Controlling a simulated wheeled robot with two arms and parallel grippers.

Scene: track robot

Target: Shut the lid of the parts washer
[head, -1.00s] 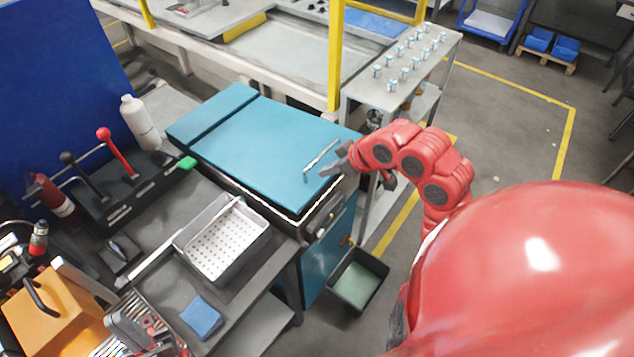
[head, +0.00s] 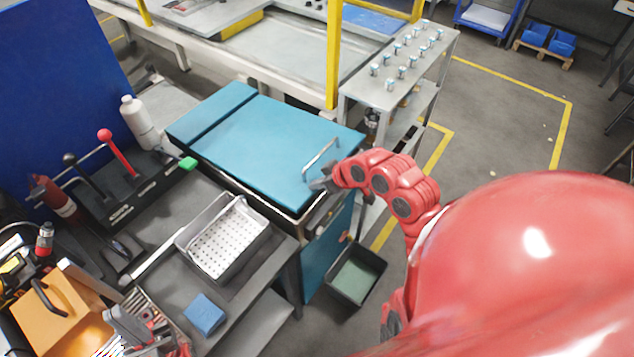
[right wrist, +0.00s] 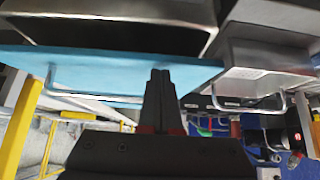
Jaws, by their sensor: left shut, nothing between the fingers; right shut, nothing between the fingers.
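The parts washer (head: 325,250) is a teal cabinet. Its flat teal lid (head: 265,145) lies low over it, but a dark gap and a pale rim show along the front edge, so it looks slightly ajar. A silver bar handle (head: 320,152) stands near the lid's front edge. My right gripper (head: 320,184) is shut and empty at that edge, beside the handle. In the right wrist view its fingertips (right wrist: 160,74) overlap the lid's edge (right wrist: 110,75); I cannot tell whether they touch. The handle (right wrist: 75,100) also shows there. My left gripper is not distinguishable.
A bench at left holds a perforated tray (head: 228,238), a blue cloth (head: 204,314), a lever box (head: 125,190) and a white bottle (head: 138,122). An open bin (head: 357,274) stands on the floor by the washer. A steel cart (head: 398,70) with small parts stands behind.

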